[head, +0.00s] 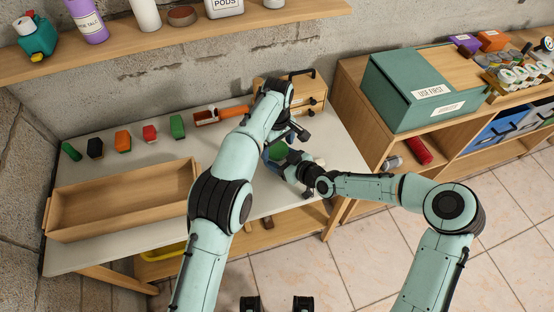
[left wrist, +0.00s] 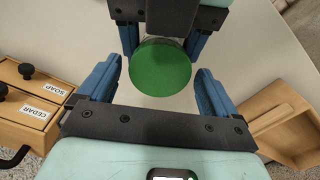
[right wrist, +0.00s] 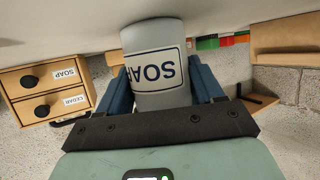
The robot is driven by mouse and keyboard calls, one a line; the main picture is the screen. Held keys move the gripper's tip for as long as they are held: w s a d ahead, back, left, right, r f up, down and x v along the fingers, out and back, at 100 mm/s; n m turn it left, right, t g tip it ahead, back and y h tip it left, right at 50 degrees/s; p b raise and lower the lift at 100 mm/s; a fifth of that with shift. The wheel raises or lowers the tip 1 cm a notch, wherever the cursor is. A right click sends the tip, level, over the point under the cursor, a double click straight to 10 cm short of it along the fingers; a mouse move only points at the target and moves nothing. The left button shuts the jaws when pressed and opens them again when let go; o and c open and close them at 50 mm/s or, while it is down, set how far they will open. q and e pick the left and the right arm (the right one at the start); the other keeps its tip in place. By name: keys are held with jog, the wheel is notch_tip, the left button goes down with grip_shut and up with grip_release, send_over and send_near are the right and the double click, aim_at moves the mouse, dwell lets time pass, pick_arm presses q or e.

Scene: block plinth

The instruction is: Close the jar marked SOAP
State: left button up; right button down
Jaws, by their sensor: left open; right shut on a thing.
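The jar marked SOAP (right wrist: 155,60) is pale with a dark-framed label, and shows upside down in the right wrist view. My right gripper (right wrist: 158,72) is shut on its sides. A round green lid (left wrist: 160,68) covers the jar's top as seen from the left wrist; it also shows in the head view (head: 279,150). I cannot tell whether it is seated. My left gripper (left wrist: 160,80) is open, its blue fingers on either side of the lid with gaps. The jar's top is hidden in the right wrist view.
A small drawer cabinet (left wrist: 32,100) labelled SOAP and CEDAR stands close by. An empty wooden tray (head: 125,200) lies on the left of the table. Several coloured blocks (head: 123,140) stand in a row behind it. A shelf (head: 130,44) runs above.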

pick_arm(q)
jog(key=shift+f, duration=0.15)
jog(key=c, duration=1.1)
jog(key=shift+o, duration=0.2)
jog(key=m, duration=0.7)
jog(key=o, duration=1.2)
jog(key=shift+c, duration=0.2)
jog(key=shift+d, duration=0.1)
